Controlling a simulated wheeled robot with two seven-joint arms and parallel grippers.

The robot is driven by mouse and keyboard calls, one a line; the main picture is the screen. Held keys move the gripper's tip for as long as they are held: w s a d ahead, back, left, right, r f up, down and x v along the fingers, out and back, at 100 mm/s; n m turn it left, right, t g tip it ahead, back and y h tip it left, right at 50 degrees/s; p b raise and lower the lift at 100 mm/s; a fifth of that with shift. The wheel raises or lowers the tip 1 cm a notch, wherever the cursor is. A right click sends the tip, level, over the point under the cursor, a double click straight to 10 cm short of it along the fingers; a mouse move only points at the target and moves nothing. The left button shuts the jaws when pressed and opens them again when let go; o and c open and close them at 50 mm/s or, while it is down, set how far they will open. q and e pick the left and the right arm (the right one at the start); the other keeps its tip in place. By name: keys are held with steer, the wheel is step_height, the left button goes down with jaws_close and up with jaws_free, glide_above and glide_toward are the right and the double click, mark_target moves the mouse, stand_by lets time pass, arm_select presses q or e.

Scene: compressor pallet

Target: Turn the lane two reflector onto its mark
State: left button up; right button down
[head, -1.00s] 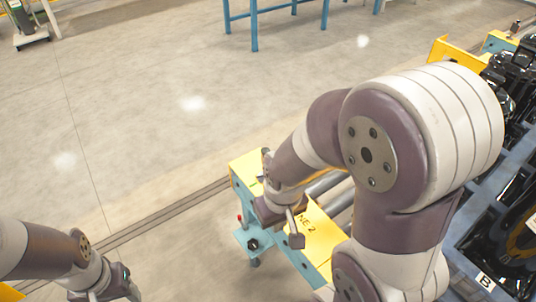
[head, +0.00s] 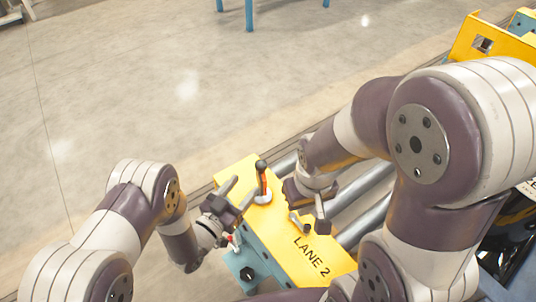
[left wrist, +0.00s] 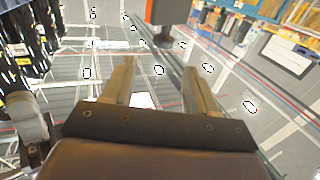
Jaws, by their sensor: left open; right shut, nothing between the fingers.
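The lane two reflector appears to be the small upright orange and black piece (head: 262,180) on a pale round base, on the yellow LANE 2 plate (head: 318,252). An orange block with a dark lower part, likely the same piece, shows at the top of the left wrist view (left wrist: 163,14). My left gripper (head: 238,194) is open and empty, just left of the reflector in the head view, its fingers pointing toward it. I cannot tell whether they touch. My right gripper (head: 310,217) is shut and empty over the plate, right of the reflector. No mark can be made out.
Grey rollers (head: 365,190) run behind and right of the yellow plate, partly behind my right arm. A teal bracket with a black knob (head: 247,273) sits at the plate's left side. A yellow frame (head: 490,42) stands at upper right.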

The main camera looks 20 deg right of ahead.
arm_select(q)
steer(key=b+x, duration=0.1)
steer(key=x, duration=1)
steer(key=shift+w+d+f, duration=0.15)
steer(key=shift+w+f, duration=0.15)
steer(key=shift+w, duration=0.1)
steer(key=shift+c, duration=0.3)
